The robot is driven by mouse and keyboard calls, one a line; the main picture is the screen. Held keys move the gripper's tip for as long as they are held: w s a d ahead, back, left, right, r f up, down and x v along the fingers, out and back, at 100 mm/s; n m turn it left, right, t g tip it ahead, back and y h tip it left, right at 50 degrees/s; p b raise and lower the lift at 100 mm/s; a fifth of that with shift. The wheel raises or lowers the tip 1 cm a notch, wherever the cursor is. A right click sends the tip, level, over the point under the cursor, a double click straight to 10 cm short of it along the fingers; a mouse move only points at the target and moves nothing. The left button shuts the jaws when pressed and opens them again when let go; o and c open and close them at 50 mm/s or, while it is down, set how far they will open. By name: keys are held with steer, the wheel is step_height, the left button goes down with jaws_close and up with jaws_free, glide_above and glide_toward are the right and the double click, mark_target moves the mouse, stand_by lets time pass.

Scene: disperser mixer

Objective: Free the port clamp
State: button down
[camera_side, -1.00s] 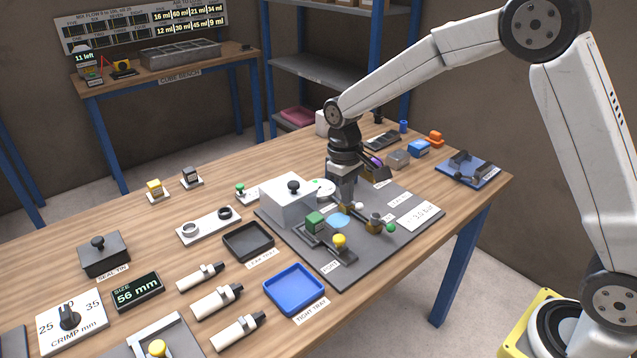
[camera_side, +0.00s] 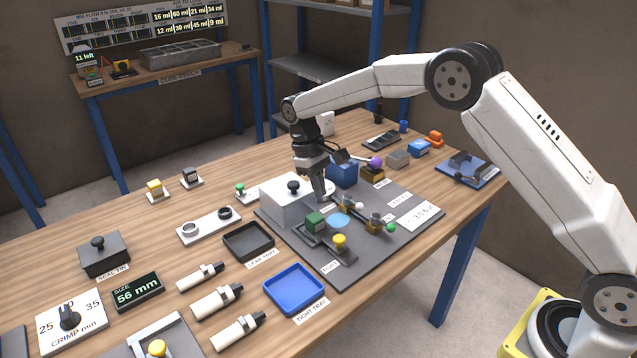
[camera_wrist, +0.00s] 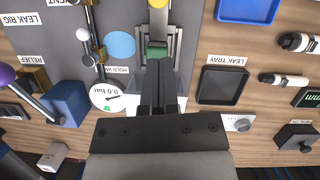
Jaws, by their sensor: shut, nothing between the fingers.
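The port clamp stands on the dark rig plate at the PORT label, with a green block (camera_side: 316,222) on a grey rail and a yellow knob (camera_side: 340,241) at its near end. In the wrist view the green block (camera_wrist: 157,50) is just beyond my fingertips, and the yellow knob (camera_wrist: 157,3) is cut by the top edge. My gripper (camera_side: 320,196) is shut and empty, pointing down beside the white box (camera_side: 288,203), behind and above the green block. I cannot tell whether the fingers touch the block.
A light blue disc (camera_side: 339,221) and a rod valve with a green ball (camera_side: 391,228) lie right of the clamp. A purple-ball lever (camera_side: 374,162) and blue block (camera_side: 344,174) stand behind. The leak tray (camera_side: 248,241) and blue tight tray (camera_side: 294,289) are empty.

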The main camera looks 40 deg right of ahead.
glide_toward(333, 243)
steer(key=shift+x, duration=2.5)
steer(key=shift+d, duration=0.1)
steer(key=shift+s+f, duration=0.1)
steer(key=shift+s, duration=2.35)
steer(key=v, duration=1)
steer(key=shift+w, duration=0.25)
steer(key=s+d+m+t, duration=0.1)
steer(key=s+d+t, duration=0.1)
steer(key=s, duration=0.8)
steer(key=s+d+t, duration=0.2)
steer(key=s+t, duration=0.2)
steer(key=s, duration=0.5)
steer(key=shift+s+m+y, duration=0.3)
steer(key=shift+s+m, duration=0.1)
